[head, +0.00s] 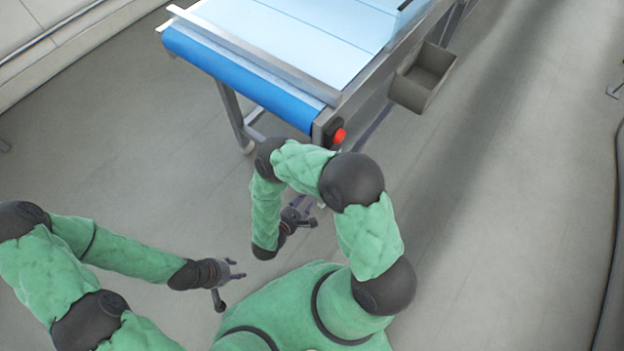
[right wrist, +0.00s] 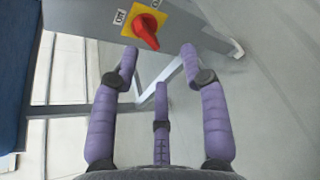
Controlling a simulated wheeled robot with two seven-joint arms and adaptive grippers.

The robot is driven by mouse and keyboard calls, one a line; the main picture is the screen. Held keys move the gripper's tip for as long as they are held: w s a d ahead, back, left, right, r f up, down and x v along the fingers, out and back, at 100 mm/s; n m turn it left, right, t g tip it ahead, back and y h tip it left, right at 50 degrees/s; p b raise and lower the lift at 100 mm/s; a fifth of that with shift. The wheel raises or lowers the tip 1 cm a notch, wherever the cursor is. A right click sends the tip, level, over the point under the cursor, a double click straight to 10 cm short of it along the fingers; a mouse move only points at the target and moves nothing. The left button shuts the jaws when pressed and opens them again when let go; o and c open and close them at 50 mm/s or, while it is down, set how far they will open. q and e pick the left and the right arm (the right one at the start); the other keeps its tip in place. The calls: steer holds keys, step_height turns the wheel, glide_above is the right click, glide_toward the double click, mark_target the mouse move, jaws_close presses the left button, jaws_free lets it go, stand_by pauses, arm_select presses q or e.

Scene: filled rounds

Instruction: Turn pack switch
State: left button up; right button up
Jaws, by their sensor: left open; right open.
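The pack switch is a red rotary knob (right wrist: 146,27) on a yellow plate (right wrist: 129,27), on a grey box at the conveyor's corner. An "ON" label is left of the plate, and part of another label shows at the top. In the head view the red knob (head: 339,136) is just above my right arm. My right gripper (right wrist: 160,62) is open and empty, its fingertips apart from the knob and below it in the picture. It also shows in the head view (head: 304,214). My left gripper (head: 232,281) is open and empty, low over the floor.
The conveyor (head: 290,38) has a pale top, a blue end (head: 235,78) and metal legs. An empty grey bin (head: 424,76) hangs on its right side. A dark cable or hose (head: 613,250) runs along the right edge.

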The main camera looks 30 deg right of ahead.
steer(key=w+d+f+t+b, duration=0.1)
steer(key=w+d+f+b, duration=0.1)
steer(key=w+d, duration=0.5)
steer(key=shift+d+f+b, duration=0.3)
steer(key=shift+f+b, duration=0.1)
steer(key=shift+b, duration=0.45)
jaws_close()
